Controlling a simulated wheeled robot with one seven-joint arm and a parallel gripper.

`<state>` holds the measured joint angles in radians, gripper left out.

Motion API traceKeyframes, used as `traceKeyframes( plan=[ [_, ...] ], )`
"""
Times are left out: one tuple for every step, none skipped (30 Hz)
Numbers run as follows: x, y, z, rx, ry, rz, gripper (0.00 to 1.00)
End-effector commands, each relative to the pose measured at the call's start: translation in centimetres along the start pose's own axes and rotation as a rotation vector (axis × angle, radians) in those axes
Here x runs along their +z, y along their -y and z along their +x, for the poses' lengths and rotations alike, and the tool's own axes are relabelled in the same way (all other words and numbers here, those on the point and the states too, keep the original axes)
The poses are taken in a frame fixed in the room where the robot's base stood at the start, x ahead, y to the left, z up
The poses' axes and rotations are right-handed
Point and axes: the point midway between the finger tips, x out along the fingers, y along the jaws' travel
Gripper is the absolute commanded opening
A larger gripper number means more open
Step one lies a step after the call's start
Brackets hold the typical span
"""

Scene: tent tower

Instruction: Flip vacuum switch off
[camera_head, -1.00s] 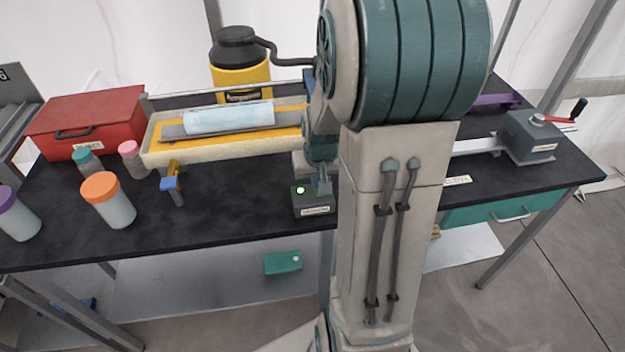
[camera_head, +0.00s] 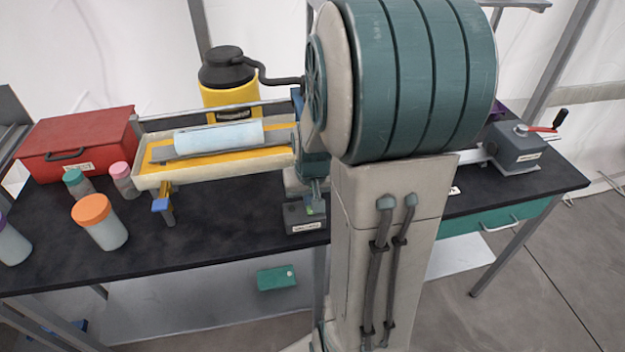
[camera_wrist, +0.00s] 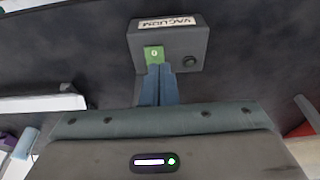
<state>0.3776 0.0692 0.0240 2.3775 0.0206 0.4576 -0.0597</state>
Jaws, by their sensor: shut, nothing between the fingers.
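The vacuum switch box (camera_head: 303,224) is a small dark grey block with a white label, near the front edge of the black bench. In the wrist view the box (camera_wrist: 143,42) carries a green switch (camera_wrist: 153,53) and a round lamp (camera_wrist: 190,61) that looks dark. My gripper (camera_wrist: 159,68) is shut and empty, its blue fingertips at the edge of the green switch, seemingly touching it. In the head view my gripper (camera_head: 316,205) is over the box and hides part of its top.
A cream tray (camera_head: 145,180) with a pale cylinder (camera_head: 218,136), a yellow canister (camera_head: 228,98) and a red case (camera_head: 100,138) stand left of my arm. Lidded jars, one with an orange lid (camera_head: 91,208), are at the bench's left. A crank box (camera_head: 516,148) is at right.

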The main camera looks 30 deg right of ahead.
Motion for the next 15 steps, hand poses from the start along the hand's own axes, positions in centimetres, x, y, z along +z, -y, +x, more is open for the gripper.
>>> traceKeyframes(
  plan=[
    [-0.3,0.0,-1.6,0.0,-0.002,0.0,0.0],
    [-0.4,0.0,-2.1,0.0,-0.002,0.001,0.0],
    [-0.4,0.0,-2.6,0.0,-0.003,0.001,0.0],
    [-0.1,0.0,-2.7,0.001,-0.005,0.001,0.0],
    [0.0,0.0,-3.0,0.001,-0.006,0.001,0.0],
    [0.1,0.0,-3.6,0.001,-0.006,0.001,0.0],
    [0.3,0.1,-4.1,0.0,-0.006,0.0,0.0],
    [0.4,0.1,-4.5,0.0,-0.006,0.0,0.0],
    [0.5,0.1,-5.2,0.0,-0.006,-0.001,0.0],
    [0.6,0.1,-5.6,0.0,-0.006,-0.001,0.0],
    [0.8,0.1,-6.1,0.0,-0.006,-0.001,0.0],
    [0.9,0.1,-6.7,0.0,-0.006,-0.001,0.0],
    [1.0,0.1,-7.2,0.0,-0.006,-0.001,0.0],
    [1.1,0.1,-7.6,0.0,-0.007,-0.001,0.0],
    [1.3,0.1,-8.2,0.0,-0.006,0.0,0.0]
  ],
)
